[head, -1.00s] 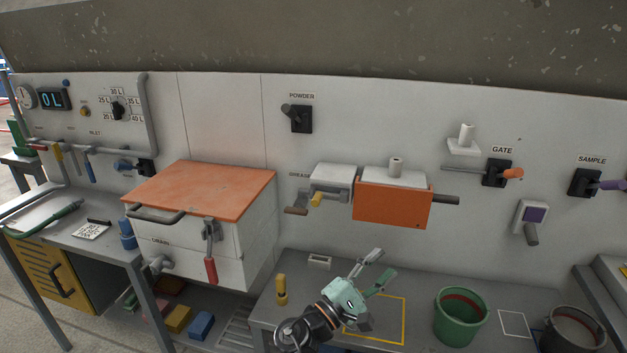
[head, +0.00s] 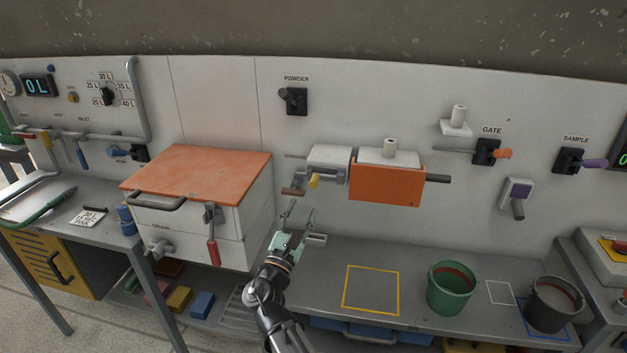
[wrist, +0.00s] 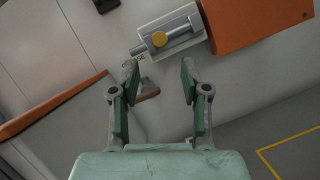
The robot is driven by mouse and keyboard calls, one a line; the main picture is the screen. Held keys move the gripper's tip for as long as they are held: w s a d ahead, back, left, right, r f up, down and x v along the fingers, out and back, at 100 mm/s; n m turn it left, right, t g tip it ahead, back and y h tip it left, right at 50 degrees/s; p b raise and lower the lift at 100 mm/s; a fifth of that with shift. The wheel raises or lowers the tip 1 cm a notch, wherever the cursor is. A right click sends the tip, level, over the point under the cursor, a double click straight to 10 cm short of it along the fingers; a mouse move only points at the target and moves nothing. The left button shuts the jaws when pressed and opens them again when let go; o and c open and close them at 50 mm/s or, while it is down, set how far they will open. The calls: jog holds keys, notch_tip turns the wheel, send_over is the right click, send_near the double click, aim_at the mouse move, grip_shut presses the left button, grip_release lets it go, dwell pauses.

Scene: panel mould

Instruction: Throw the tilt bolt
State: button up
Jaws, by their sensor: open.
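A metal slide bolt (wrist: 181,33) with a round yellow knob (wrist: 159,40) is fixed on a pale block beside the orange box (head: 386,184). In the head view the yellow knob (head: 313,181) hangs at the block's lower front. I take this to be the tilt bolt; no label on it is readable. My gripper (head: 301,210) is open and empty, below the bolt and pointing up toward the wall. In the wrist view the spread fingers (wrist: 160,80) stand short of the bolt, with the knob beyond the gap between the tips. Nothing touches the knob.
A brown-ended lever (head: 293,191) sticks out just below and left of the bolt. The orange-lidded chest (head: 197,174) stands left of my arm. A green bucket (head: 451,288) and a dark bucket (head: 554,303) stand right. The yellow-outlined bench square (head: 371,290) is empty.

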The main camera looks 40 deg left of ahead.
aim_at(312, 187)
jog(key=p+x, duration=0.2)
jog(key=x, duration=0.8)
jog(key=shift+s, duration=0.1)
grip_shut()
